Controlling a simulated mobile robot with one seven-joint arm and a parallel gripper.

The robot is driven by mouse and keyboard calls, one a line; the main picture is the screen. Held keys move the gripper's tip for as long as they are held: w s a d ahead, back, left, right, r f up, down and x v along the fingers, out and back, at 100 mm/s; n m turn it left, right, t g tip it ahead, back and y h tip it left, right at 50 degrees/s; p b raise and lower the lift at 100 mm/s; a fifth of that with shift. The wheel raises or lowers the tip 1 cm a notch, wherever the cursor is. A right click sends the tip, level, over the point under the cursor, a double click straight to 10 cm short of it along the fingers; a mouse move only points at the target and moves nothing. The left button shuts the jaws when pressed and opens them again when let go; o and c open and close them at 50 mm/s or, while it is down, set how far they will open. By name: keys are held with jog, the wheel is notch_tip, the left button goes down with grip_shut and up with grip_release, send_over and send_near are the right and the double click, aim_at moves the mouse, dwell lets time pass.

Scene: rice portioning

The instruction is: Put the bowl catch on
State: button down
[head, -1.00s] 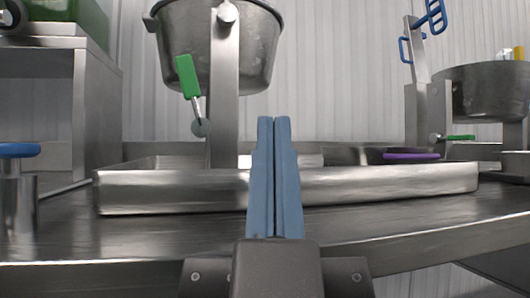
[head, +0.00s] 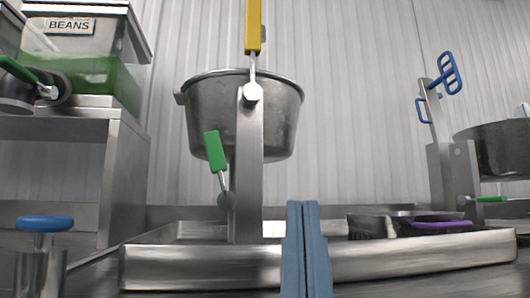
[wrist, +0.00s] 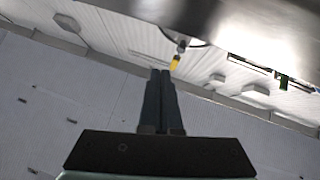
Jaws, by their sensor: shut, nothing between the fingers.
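A grey metal bowl (head: 243,118) hangs on an upright metal post (head: 247,180) above a shallow tray. A yellow-handled lever (head: 253,28) stands upright from the pivot at the bowl's side. A green-handled lever (head: 215,152) sits lower on the post, tilted. I cannot tell which lever is the bowl catch. My gripper (head: 303,204) has blue fingers pressed together, in front of the tray, right of the post and below the bowl. In the wrist view, my gripper (wrist: 161,72) points up near a yellow handle (wrist: 175,62); a large metal surface fills the top right.
The metal tray (head: 200,268) spans the front, with a purple-handled tool (head: 440,226) in it. A blue-topped knob (head: 45,223) stands at left. A shelf (head: 80,125) holds a beans container (head: 85,50). At right are another pot (head: 500,148) and a blue-handled lever (head: 447,75).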

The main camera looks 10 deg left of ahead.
jog(key=w+r+m+g+y+p, duration=0.1)
jog(key=w+r+g+p, duration=0.15)
jog(key=r+p, duration=0.85)
jog(key=w+r+g+y+p, duration=0.1)
jog(key=w+r+p, duration=0.4)
jog(key=p, duration=1)
jog(key=f+m+g+y+p, duration=0.1)
jog(key=m+g+y+p, duration=0.1)
jog(key=p, duration=0.6)
jog(key=s+d+f+m+g+y+p, duration=0.1)
jog(key=f+m+g+y+p, duration=0.1)
jog(key=p, duration=0.7)
jog(key=s+f+m+g+y+p, duration=0.1)
jog(key=m+g+p, duration=0.3)
jog(key=p, duration=0.4)
jog(key=shift+s+d+f+g+y, duration=0.2)
jog(key=shift+g+y, duration=0.25)
jog(key=shift+y, duration=0.25)
jog(key=shift+w+a, duration=0.1)
